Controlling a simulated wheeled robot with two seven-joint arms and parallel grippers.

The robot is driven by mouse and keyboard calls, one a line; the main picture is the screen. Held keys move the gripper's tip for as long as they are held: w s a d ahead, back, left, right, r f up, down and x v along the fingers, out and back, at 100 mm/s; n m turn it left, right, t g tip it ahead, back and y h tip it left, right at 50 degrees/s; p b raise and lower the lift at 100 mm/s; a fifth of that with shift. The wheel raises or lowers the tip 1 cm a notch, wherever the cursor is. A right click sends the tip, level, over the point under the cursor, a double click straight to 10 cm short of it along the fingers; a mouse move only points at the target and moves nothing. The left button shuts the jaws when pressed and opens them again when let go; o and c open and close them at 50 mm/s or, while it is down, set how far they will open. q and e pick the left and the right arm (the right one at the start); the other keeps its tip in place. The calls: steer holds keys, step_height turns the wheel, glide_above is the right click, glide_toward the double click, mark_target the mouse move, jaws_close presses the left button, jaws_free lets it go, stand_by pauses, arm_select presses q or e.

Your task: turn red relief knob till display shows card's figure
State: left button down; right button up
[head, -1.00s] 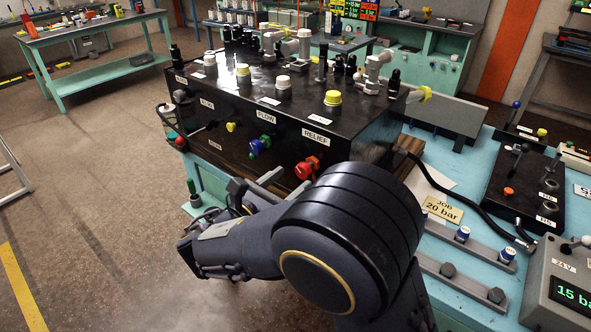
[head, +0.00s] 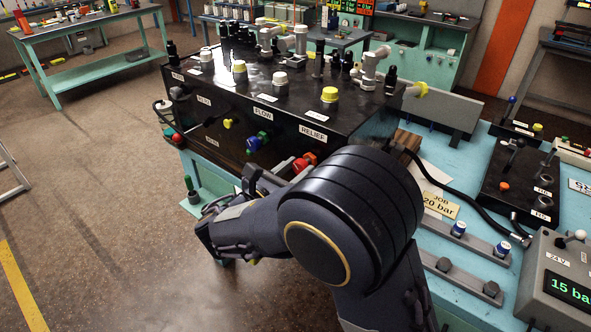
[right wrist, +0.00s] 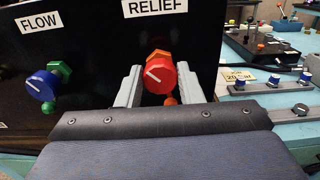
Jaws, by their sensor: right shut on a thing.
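The red relief knob (head: 300,165) sits on the front of the black block under the RELIEF label (head: 313,133). In the right wrist view the knob (right wrist: 161,76) has a white mark slanting to the upper left. My right gripper (right wrist: 159,86) has one grey finger on each side of the knob and is shut on it. In the head view my own arm hides part of that gripper. The card (head: 440,205) reads JOB 20 bar. The display (head: 572,290) is cut by the right edge and shows 15 in green. My left gripper is not in view.
A blue knob (right wrist: 42,86) under the FLOW label is just left of the red knob. A yellow knob (head: 228,123) is further left on the block (head: 215,150). A black hose (head: 470,202) curves across the turquoise bench. Open floor lies at left.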

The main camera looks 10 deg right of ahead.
steer(key=m+b, duration=0.3)
steer(key=shift+f+m, duration=0.25)
steer(key=shift+m, duration=0.15)
steer(key=m+b, duration=0.3)
steer(key=shift+s+m, duration=0.1)
steer(key=shift+m, duration=0.2)
steer(key=shift+d+r+m+b, duration=0.1)
steer(key=shift+m+b, duration=0.4)
steer(key=shift+m, duration=0.2)
steer(key=o, duration=1)
steer(key=shift+c, duration=0.2)
steer(key=v, duration=0.8)
steer(key=shift+b, duration=0.4)
